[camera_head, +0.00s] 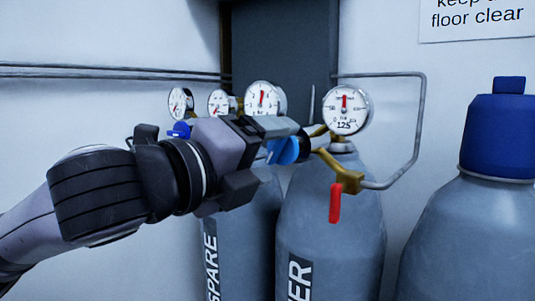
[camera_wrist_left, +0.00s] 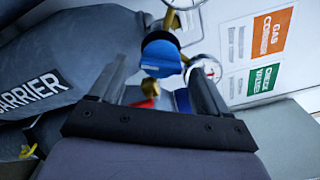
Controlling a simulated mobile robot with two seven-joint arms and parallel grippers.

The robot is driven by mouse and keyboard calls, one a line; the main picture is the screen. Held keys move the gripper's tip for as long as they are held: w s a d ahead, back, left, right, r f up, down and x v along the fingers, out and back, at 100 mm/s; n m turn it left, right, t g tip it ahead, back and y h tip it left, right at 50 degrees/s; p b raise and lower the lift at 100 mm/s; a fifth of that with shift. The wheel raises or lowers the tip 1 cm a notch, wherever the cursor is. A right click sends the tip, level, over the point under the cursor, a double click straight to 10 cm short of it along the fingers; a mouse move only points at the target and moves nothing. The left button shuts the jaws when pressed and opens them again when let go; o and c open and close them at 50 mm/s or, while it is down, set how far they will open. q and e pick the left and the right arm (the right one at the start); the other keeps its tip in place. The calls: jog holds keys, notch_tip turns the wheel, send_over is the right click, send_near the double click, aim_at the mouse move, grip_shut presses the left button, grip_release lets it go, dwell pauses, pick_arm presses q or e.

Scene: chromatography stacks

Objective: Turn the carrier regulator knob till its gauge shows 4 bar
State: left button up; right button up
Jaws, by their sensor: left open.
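The blue regulator knob (camera_head: 287,150) is on the brass regulator of the carrier cylinder (camera_head: 330,235), whose label is partly hidden. My left gripper (camera_head: 283,137) is open at the knob and partly covers it. In the left wrist view the knob (camera_wrist_left: 161,57) shows between and just ahead of the two open fingers (camera_wrist_left: 160,80). I cannot tell whether they touch it. A round gauge (camera_head: 262,97) above the gripper has a red needle pointing about straight up; its numbers are too small to read. The other gauge (camera_head: 345,108) on this cylinder reads 125.
A red valve lever (camera_head: 335,202) hangs below the brass fitting, near a bent grey pipe (camera_head: 418,130). The spare cylinder (camera_head: 238,250) with two gauges stands left. A blue-capped cylinder (camera_head: 470,235) stands right. Wall pipes (camera_head: 90,72) run behind my arm.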

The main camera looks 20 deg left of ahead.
pick_arm(q)
jog(key=b+v, duration=0.2)
jog(key=v, duration=0.5)
jog(key=shift+b, duration=0.3)
jog(key=shift+w, duration=0.1)
jog(key=w+f+n+g+y, duration=0.1)
jog(key=w+f+n+g, duration=0.15)
jog(key=f+n, duration=0.8)
jog(key=w+f+n+g+y, duration=0.1)
jog(key=f+n+g, duration=0.25)
jog(key=f, duration=1.45)
jog(key=s+a+f+n+g+y, duration=0.1)
jog(key=s+a+f+n+g, duration=0.2)
jog(key=s+f, duration=0.4)
jog(key=s+a+f+n+g+y, duration=0.1)
jog(key=s+f+n+g+y, duration=0.1)
jog(key=s+f+n, duration=0.55)
jog(key=s+a+f+n+g+y, duration=0.1)
jog(key=s+a+f+n+g, duration=0.3)
jog(key=f, duration=0.6)
jog(key=w+d+f+m+t+h, duration=0.2)
jog(key=w+d+f+m+t, duration=0.1)
jog(key=w+f+t, duration=0.3)
notch_tip(320, 180, down, 2)
jog(key=d+t, duration=0.1)
jog(key=t, duration=0.1)
jog(key=shift+w+d+f+t, duration=0.15)
jog(key=shift+w+d+t, duration=0.05)
jog(key=shift+w+t, duration=0.15)
